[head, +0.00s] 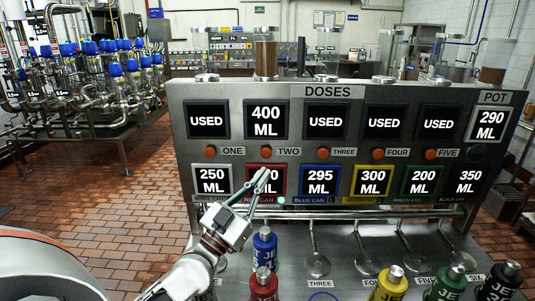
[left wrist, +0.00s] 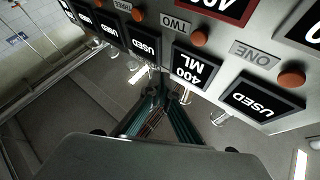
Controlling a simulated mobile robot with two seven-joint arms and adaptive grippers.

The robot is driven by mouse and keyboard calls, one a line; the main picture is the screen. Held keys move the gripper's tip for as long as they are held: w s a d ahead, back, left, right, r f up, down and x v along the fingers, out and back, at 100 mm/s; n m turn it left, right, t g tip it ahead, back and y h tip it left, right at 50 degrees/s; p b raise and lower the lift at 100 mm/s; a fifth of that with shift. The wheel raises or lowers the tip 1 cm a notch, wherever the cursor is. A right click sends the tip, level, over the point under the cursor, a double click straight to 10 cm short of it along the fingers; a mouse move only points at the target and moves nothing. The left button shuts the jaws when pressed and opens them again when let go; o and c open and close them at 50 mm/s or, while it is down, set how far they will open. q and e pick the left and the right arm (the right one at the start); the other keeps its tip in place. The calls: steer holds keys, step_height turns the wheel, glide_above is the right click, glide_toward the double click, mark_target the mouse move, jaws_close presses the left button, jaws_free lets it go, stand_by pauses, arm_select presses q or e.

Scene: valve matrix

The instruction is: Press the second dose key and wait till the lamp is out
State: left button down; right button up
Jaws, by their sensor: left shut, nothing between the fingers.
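The second dose key (head: 266,154) is an orange round button left of the label TWO, under a display (head: 265,119) reading 400 ML. In the left wrist view the key (left wrist: 199,37) appears upside down beside its label. My left gripper (head: 262,178) is shut and empty, its fingertips just below the key, in front of the red can's display, whose number is partly hidden. I see a gap to the key in the left wrist view. A small pale-green bright spot (head: 281,200) shows right of the fingers; I cannot tell whether it is the lamp.
The other dose displays read USED, with orange keys ONE (head: 224,152), THREE (head: 322,153), FOUR and FIVE in the same row. A dark round fitting (head: 476,154) sits under the POT display (head: 491,122). Blue (head: 265,248), red (head: 264,284) and other cans stand below the panel.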

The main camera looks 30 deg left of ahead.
mark_target(266, 153)
arm_select(q)
steer(key=shift+w+a+b, duration=0.5)
steer(key=shift+w+a, duration=0.25)
steer(key=shift+w, duration=0.55)
steer(key=shift+w+a+b, duration=0.55)
steer(key=shift+w+a, duration=0.25)
steer(key=shift+w, duration=0.5)
steer(key=shift+w+a+b, duration=0.5)
steer(key=shift+w+a, duration=0.25)
steer(key=shift+w, duration=0.55)
steer(key=shift+w+a, duration=0.1)
steer(key=shift+w+a, duration=0.15)
steer(key=shift+w, duration=0.1)
